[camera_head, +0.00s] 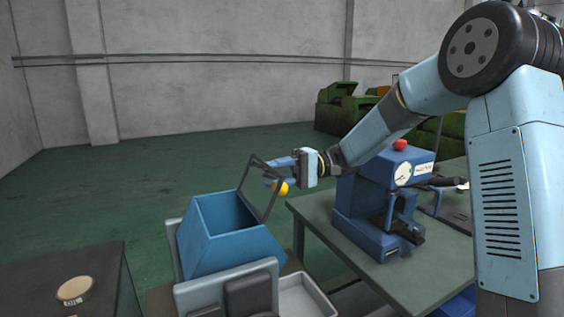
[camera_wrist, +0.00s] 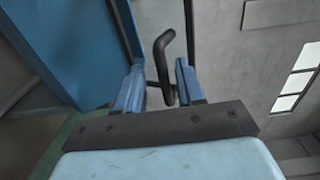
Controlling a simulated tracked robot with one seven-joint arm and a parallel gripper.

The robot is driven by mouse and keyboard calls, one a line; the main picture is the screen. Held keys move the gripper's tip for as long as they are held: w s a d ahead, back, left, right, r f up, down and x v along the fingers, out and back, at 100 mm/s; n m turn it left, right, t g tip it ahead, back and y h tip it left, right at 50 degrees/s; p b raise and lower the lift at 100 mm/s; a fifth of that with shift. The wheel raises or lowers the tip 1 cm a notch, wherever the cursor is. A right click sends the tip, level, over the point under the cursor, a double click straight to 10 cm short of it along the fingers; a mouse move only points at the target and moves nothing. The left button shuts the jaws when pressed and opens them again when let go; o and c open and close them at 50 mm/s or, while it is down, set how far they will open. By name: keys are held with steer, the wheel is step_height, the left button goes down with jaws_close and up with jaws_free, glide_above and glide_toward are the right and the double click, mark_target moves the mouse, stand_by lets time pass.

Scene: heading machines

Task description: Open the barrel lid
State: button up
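The barrel (camera_head: 222,243) is a blue box-like drum with an open top, held in a grey cradle at the lower middle of the head view. Its lid (camera_head: 250,177), a dark thin frame, stands raised and tilted at the barrel's right side. My gripper (camera_head: 274,174) is at the upper part of the raised lid. In the wrist view, my gripper (camera_wrist: 160,85) has its two blue fingers apart, with a black bent handle (camera_wrist: 163,52) between them. The handle is close to the right finger, with a gap towards the left one. The blue barrel wall (camera_wrist: 65,45) fills the upper left.
A green table (camera_head: 315,238) with a blue machine (camera_head: 370,205) and dial stands right of the barrel. A yellow ball-shaped part (camera_head: 281,188) is beside the lid. A white tray (camera_head: 303,300) lies below. A dark cabinet (camera_head: 95,275) with an oil cap (camera_head: 75,290) is at left.

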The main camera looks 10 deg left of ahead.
step_height(320, 180, up, 3)
steer(key=shift+f, duration=0.2)
steer(key=s+d+r, duration=0.6)
steer(key=s+r, duration=0.3)
steer(key=s, duration=0.3)
steer(key=shift+s+d+r, duration=0.15)
steer(key=shift+d+r, duration=0.15)
steer(key=shift+d, duration=0.05)
steer(key=shift+c, duration=0.2)
